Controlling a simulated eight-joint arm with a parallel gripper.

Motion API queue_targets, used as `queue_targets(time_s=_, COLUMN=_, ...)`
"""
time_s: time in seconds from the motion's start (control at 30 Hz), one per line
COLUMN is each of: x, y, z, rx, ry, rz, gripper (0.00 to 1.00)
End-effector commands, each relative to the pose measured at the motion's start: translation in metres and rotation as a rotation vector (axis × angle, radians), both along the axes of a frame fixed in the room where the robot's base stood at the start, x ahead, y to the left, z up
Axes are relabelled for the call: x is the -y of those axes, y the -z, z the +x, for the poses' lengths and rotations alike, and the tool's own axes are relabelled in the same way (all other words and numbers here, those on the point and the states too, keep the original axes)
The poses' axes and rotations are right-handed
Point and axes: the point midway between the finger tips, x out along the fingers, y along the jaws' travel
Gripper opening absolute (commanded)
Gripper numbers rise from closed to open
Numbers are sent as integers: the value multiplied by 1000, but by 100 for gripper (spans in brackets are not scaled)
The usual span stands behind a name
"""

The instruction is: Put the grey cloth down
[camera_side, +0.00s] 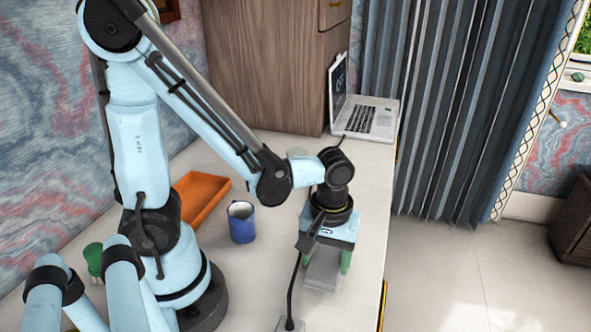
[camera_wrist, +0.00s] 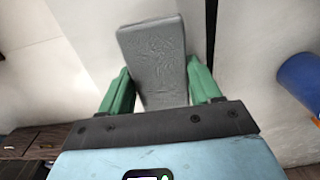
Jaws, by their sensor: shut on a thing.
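The grey cloth (camera_side: 322,272) is a flat, folded-looking grey slab below my gripper (camera_side: 325,256) in the side view, near the right edge of the desk. In the wrist view, the cloth (camera_wrist: 153,55) shows an embossed pattern and sits between the two green fingers of my gripper (camera_wrist: 160,85). The fingers are shut on its sides. Whether its underside touches the desk cannot be told.
The pale desk (camera_side: 270,270) holds a blue mug (camera_side: 242,224) left of my gripper, an orange tray (camera_side: 203,197), a green cup (camera_side: 93,258) and an open laptop (camera_side: 371,118) at the back. A thin dark stem (camera_side: 294,290) stands close in front of my gripper.

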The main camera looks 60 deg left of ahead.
Motion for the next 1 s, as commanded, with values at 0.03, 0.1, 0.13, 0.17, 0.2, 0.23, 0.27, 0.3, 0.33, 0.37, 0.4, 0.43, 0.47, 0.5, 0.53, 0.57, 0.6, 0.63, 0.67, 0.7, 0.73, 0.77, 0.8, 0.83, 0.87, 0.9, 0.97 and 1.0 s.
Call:
queue_targets(time_s=0.03, x=0, y=6, z=1, rx=0, ry=0, rz=0, gripper=30)
queue_targets(time_s=0.1, x=0, y=12, z=1, rx=0, ry=0, rz=0, gripper=30)
queue_targets(time_s=0.13, x=0, y=14, z=1, rx=0, ry=0, rz=0, gripper=30)
queue_targets(time_s=0.17, x=0, y=16, z=1, rx=0, ry=0, rz=0, gripper=30)
queue_targets(time_s=0.2, x=0, y=18, z=0, rx=0, ry=0, rz=0, gripper=30)
queue_targets(time_s=0.23, x=0, y=19, z=0, rx=0, ry=0, rz=0, gripper=30)
queue_targets(time_s=0.27, x=0, y=20, z=0, rx=0, ry=0, rz=0, gripper=30)
queue_targets(time_s=0.3, x=0, y=20, z=0, rx=0, ry=0, rz=0, gripper=30)
queue_targets(time_s=0.33, x=0, y=20, z=0, rx=0, ry=0, rz=0, gripper=30)
queue_targets(time_s=0.37, x=0, y=20, z=0, rx=0, ry=0, rz=0, gripper=30)
queue_targets(time_s=0.4, x=0, y=20, z=0, rx=0, ry=0, rz=0, gripper=30)
queue_targets(time_s=0.43, x=0, y=20, z=0, rx=0, ry=0, rz=0, gripper=30)
queue_targets(time_s=0.47, x=0, y=20, z=0, rx=0, ry=0, rz=0, gripper=30)
queue_targets(time_s=0.5, x=0, y=20, z=0, rx=0, ry=0, rz=0, gripper=30)
queue_targets(time_s=0.53, x=0, y=20, z=0, rx=0, ry=0, rz=0, gripper=30)
queue_targets(time_s=0.57, x=0, y=20, z=0, rx=0, ry=0, rz=0, gripper=30)
queue_targets(time_s=0.6, x=0, y=21, z=0, rx=0, ry=0, rz=0, gripper=30)
queue_targets(time_s=0.63, x=0, y=22, z=0, rx=0, ry=0, rz=0, gripper=30)
queue_targets(time_s=0.67, x=0, y=23, z=0, rx=0, ry=0, rz=0, gripper=30)
queue_targets(time_s=0.7, x=0, y=23, z=0, rx=0, ry=0, rz=0, gripper=65)
queue_targets(time_s=0.73, x=0, y=23, z=0, rx=0, ry=0, rz=0, gripper=69)
queue_targets(time_s=0.77, x=0, y=23, z=0, rx=0, ry=0, rz=0, gripper=74)
queue_targets(time_s=0.8, x=0, y=23, z=0, rx=0, ry=0, rz=0, gripper=80)
queue_targets(time_s=0.83, x=0, y=23, z=0, rx=0, ry=0, rz=0, gripper=85)
queue_targets(time_s=0.87, x=0, y=23, z=0, rx=0, ry=0, rz=0, gripper=89)
queue_targets(time_s=0.9, x=0, y=23, z=0, rx=0, ry=0, rz=0, gripper=89)
queue_targets(time_s=0.97, x=0, y=23, z=0, rx=0, ry=0, rz=0, gripper=89)
queue_targets(time_s=1.0, x=0, y=23, z=0, rx=0, ry=0, rz=0, gripper=89)
